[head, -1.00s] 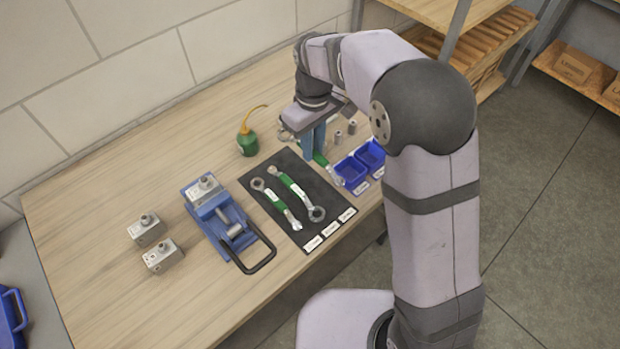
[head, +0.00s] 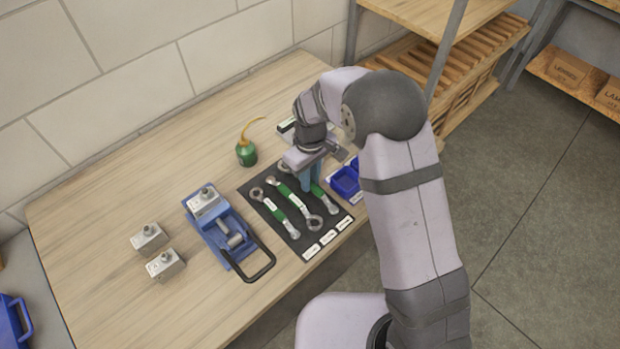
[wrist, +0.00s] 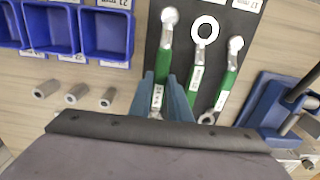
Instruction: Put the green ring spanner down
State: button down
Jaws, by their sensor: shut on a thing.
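My gripper (head: 312,186) is shut on a green-handled ring spanner over the right side of the dark mat (head: 303,242). The held spanner's ring end (head: 333,208) sticks out toward the front labels. In the wrist view, its green handle (wrist: 165,62) runs between the blue fingers (wrist: 163,100), nearly in line with the mat's right edge as the head view has it. It looks level and close to the mat; whether it touches is unclear. Two other green-handled spanners, the middle one (head: 291,197) and the left one (head: 274,210), lie on the mat beside it.
Blue bins (head: 345,181) stand close to the mat's right side. White labels (head: 329,237) line the front edge.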

jog(key=shift+f, duration=0.5)
jog(key=shift+f, duration=0.15)
jog(key=c, duration=1.6)
grip_release()
jog(key=shift+c, duration=0.2)
notch_tip(320, 180, up, 12)
jog(key=b, duration=0.4)
jog(key=s+d+f+m, duration=0.2)
jog(key=s+d+m, duration=0.2)
jog(key=s+d, duration=0.4)
jog(key=s+d+f+m, duration=0.3)
jog(key=s+d+m, duration=0.2)
jog(key=s+d, duration=0.4)
jog(key=s, duration=0.2)
jog(key=shift+s+f, duration=0.15)
jog(key=shift+s, duration=0.2)
